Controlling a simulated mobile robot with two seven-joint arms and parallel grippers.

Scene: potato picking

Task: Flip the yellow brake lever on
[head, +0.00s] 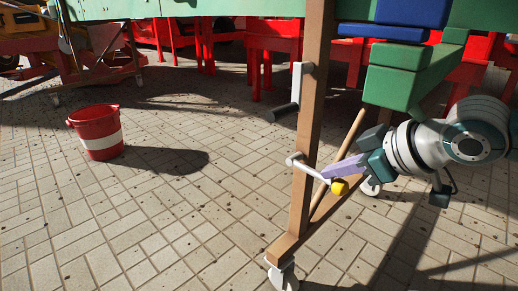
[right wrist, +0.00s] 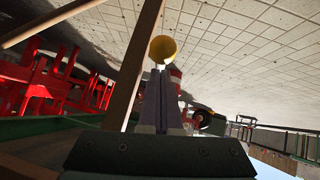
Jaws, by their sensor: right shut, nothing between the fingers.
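The yellow brake lever knob (head: 340,186) is at the end of a pale bar (head: 308,169) that slopes down to the right from the wooden post. My right gripper (head: 328,173) reaches in from the right with its lilac fingers shut and empty. Its fingertips are just above and left of the knob in the head view; whether they touch it I cannot tell. In the right wrist view the knob (right wrist: 163,49) shows just beyond the shut fingertips (right wrist: 160,72). My left gripper is not in view.
The brown wooden post (head: 310,110) stands on a foot beam with caster wheels (head: 283,275). A red and white bucket (head: 97,133) stands at left. Paved floor between is clear.

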